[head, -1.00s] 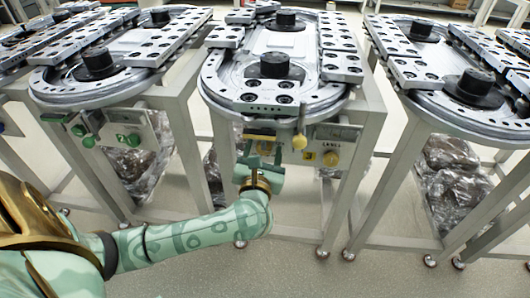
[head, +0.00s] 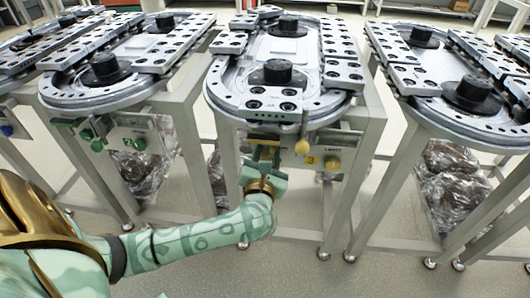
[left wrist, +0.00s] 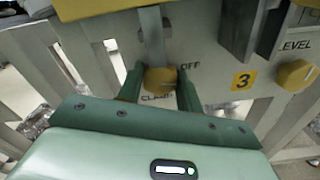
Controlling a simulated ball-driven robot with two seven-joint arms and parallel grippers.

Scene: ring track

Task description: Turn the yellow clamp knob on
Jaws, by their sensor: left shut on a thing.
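The yellow clamp knob (left wrist: 159,79) is on the pale front panel below the middle ring track, with the words CLAMP and OFF beside it. In the left wrist view it sits between the two green fingers of my left gripper (left wrist: 160,88), which is shut on it. In the head view my left gripper (head: 264,156) reaches the panel from below, and its fingers mostly hide the knob. How far the knob is turned cannot be told. My right gripper is in neither view.
A yellow LEVEL knob (head: 332,163) and a yellow ball-ended lever (head: 302,146) are to the right on the same panel. A yellow label with a 3 (left wrist: 243,81) is between. Neighbouring tracks stand on both sides, with the green-knobbed panel (head: 137,144) at left.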

